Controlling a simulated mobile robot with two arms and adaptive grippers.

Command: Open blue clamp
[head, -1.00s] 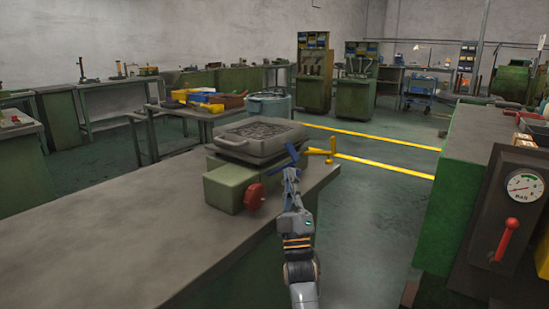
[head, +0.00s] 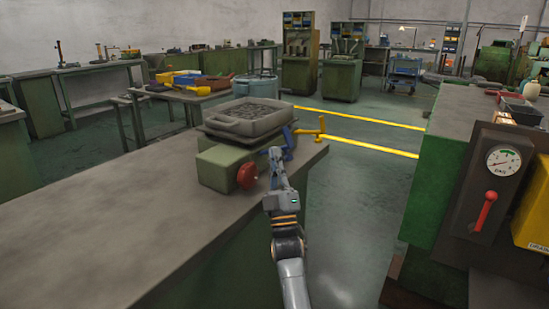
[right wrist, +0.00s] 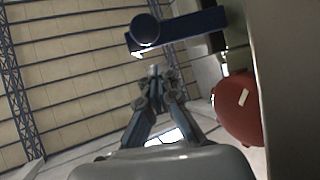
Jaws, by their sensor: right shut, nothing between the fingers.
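The blue clamp (head: 289,138) is at the right side of the green machine (head: 222,166) on the bench. In the head view its blue handle stands steeply. In the right wrist view the clamp shows as a dark blue bar with a round knob (right wrist: 145,28). My right gripper (head: 275,153) is just in front of and left of the clamp. Its fingers are shut with nothing between them. In the right wrist view the fingertips (right wrist: 157,72) are just below the blue bar; I cannot tell whether they touch it. My left gripper is not in view.
A red knob (head: 247,176) on the machine is close to my right gripper and shows in the wrist view. A yellow clamp (head: 310,132) is right of the blue one. A grey tray (head: 248,122) sits on top. The bench's left side (head: 110,220) is clear.

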